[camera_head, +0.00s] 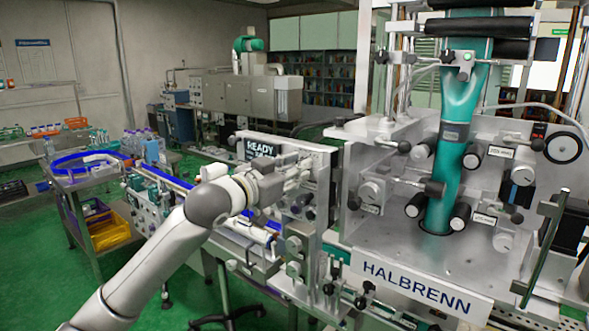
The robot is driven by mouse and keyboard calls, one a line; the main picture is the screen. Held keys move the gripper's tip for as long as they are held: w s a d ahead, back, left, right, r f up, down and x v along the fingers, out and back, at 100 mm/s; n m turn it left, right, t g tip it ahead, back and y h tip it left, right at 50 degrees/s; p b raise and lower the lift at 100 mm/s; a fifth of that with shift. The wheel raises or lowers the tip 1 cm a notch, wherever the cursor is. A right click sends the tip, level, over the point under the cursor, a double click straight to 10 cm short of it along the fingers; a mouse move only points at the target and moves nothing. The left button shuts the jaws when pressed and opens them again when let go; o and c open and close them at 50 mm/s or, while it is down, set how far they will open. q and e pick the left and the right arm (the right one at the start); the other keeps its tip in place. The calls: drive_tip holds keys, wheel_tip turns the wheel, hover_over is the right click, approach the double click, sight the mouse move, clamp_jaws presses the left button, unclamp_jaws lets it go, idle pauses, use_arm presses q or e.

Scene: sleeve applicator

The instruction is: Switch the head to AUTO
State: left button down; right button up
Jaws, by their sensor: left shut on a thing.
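The applicator head (416,188) stands at the right, a silver machine with a teal sleeve web running down through black and metal rollers. A metal plate (322,212) stands at its left side, with a dark display (262,146) reading "READY" at its back left. My left gripper (297,175) reaches across in front of the display to the plate's upper part. It is shut on a small part there, which the fingers hide. I cannot make out the AUTO marking or the switch's position. My right gripper is out of view.
A silver front panel (412,290) marked "HALBRENN" juts out at the lower right. Knobs and rods crowd the space below my gripper. A conveyor with blue rails (165,178) runs along the left. A yellow crate (108,232) sits on a cart at the left. Green floor lies open at the lower left.

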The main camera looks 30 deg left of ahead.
use_arm(q)
drive_tip(key=shift+m, duration=0.3)
drive_tip(key=m+p, duration=0.3)
drive_tip(key=m, duration=0.5)
idle(0.3)
drive_tip(key=shift+f+m, duration=0.1)
drive_tip(key=shift+m, duration=0.2)
drive_tip(key=c, duration=1.3)
unclamp_jaws()
drive_tip(key=shift+o, duration=0.2)
